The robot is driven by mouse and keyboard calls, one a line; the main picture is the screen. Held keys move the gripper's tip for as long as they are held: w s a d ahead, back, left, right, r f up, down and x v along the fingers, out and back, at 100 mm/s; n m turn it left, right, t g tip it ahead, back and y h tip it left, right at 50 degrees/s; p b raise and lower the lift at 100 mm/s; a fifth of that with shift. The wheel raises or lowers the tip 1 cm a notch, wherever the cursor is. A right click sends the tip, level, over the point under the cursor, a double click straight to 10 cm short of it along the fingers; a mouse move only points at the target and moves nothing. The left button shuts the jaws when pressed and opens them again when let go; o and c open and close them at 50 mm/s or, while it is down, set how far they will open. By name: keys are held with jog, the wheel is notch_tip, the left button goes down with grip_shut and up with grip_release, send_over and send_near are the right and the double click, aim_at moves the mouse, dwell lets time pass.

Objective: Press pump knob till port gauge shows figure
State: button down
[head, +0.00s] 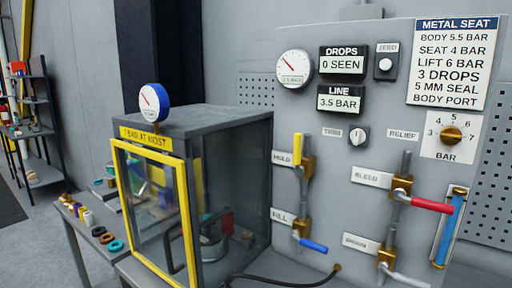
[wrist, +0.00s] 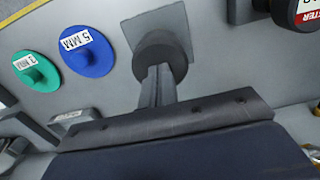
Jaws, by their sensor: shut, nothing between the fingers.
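In the wrist view my gripper (wrist: 157,78) is shut and empty, its narrow fingers pointing at a dark round knob (wrist: 161,50) on a grey square plate. The fingertips overlap the knob's near edge; I cannot tell whether they touch it. No label shows the knob to be the pump knob. In the head view a round gauge with a blue body (head: 154,103) stands on top of the grey test box. A second round gauge (head: 294,69) is on the panel. Both have red needles; their figures are too small to read, and neither is legibly marked as the port gauge.
A green disc (wrist: 36,69) and a blue 5 MM disc (wrist: 86,51) lie left of the knob. The grey panel (head: 385,120) carries a LINE display (head: 340,99) reading 3.5 BAR, a brass dial (head: 451,134) and several lever valves. The test box has a yellow-framed door (head: 187,205).

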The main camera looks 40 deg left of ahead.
jog(key=shift+r+p, duration=1.45)
jog(key=shift+r, duration=0.45)
